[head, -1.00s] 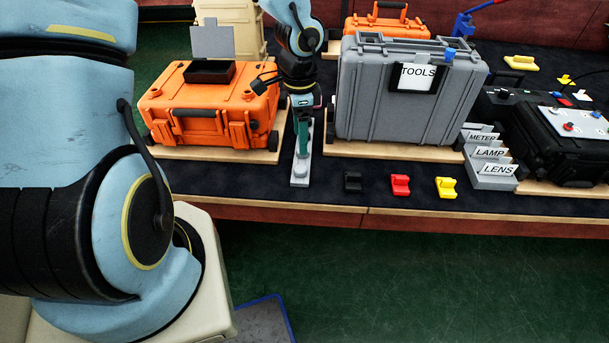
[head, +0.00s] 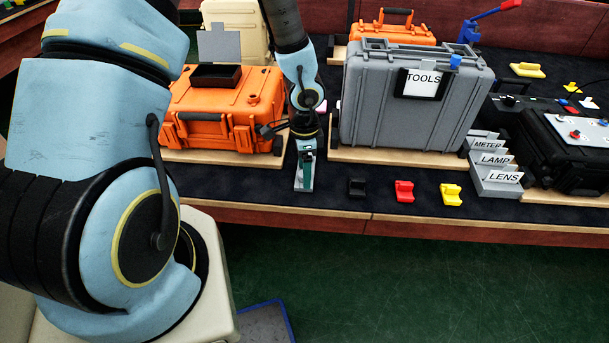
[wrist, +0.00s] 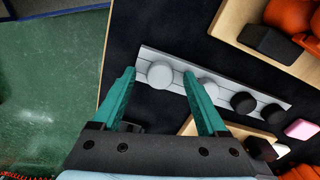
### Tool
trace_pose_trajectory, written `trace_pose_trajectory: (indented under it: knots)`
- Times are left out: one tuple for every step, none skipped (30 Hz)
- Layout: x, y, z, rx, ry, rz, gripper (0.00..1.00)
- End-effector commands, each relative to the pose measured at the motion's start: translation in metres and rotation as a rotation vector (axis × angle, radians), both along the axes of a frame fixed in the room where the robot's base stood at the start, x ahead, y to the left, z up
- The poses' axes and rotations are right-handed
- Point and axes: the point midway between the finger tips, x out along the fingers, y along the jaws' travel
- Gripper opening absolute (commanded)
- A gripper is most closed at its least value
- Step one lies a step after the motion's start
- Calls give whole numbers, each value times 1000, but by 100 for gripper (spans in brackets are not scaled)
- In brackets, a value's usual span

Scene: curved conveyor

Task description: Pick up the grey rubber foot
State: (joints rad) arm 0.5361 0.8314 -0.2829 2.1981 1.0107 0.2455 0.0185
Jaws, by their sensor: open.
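A grey strip (wrist: 182,79) carries a row of round rubber feet. The grey rubber foot (wrist: 160,74) sits near one end, a second light grey foot (wrist: 208,87) beside it, then two black feet (wrist: 243,103) toward the other end. My gripper (wrist: 159,73) is open and empty. Its green fingers appear on either side of the end grey foot in the wrist view, the right fingertip between the two grey feet. I cannot tell how far above the strip the tips are. In the head view, my gripper (head: 306,170) hides most of the strip (head: 304,186).
An orange case (head: 200,108) stands left of my gripper and a grey TOOLS case (head: 410,100) stands right, both on wooden boards. Black (head: 357,188), red (head: 404,191) and yellow (head: 451,194) blocks lie along the front edge.

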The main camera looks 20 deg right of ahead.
Motion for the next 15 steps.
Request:
trace_pose_trajectory:
  knots:
    - [0,0,0,0,0,0,76]
    - [0,0,0,0,0,0,73]
    - [0,0,0,0,0,0,68]
    - [0,0,0,0,0,0,65]
    - [0,0,0,0,0,0,61]
    - [0,0,0,0,0,0,57]
    - [0,0,0,0,0,0,54]
    - [0,0,0,0,0,0,50]
    - [0,0,0,0,0,0,46]
    - [0,0,0,0,0,0,42]
    - [0,0,0,0,0,0,39]
    - [0,0,0,0,0,0,34]
    - [0,0,0,0,0,0,31]
    - [0,0,0,0,0,0,28]
    - [0,0,0,0,0,0,23]
